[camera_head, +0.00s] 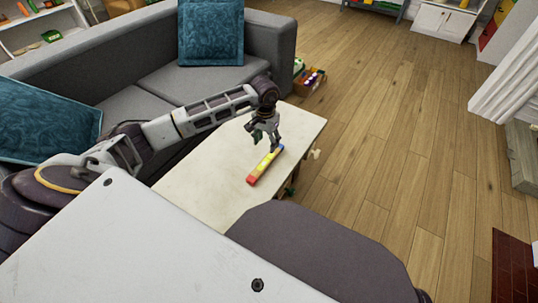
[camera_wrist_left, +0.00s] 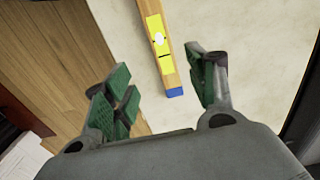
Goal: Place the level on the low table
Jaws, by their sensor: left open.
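The level (camera_head: 264,166) is a short bar with red, yellow and blue parts. It lies on the pale low table (camera_head: 205,180), near the table's right edge. In the left wrist view the level (camera_wrist_left: 160,45) shows a yellow face with a white round mark and a blue end, between and beyond the fingers. My left gripper (camera_head: 264,138) is above the blue end of the level. Its green-padded fingers (camera_wrist_left: 165,95) are open, with nothing between them, and look apart from the level. My right gripper is not in view.
A grey sofa (camera_head: 130,72) with blue cushions stands behind and left of the table. A crate of colourful items (camera_head: 311,82) sits on the wooden floor beyond the table. The floor (camera_head: 400,130) to the right is clear.

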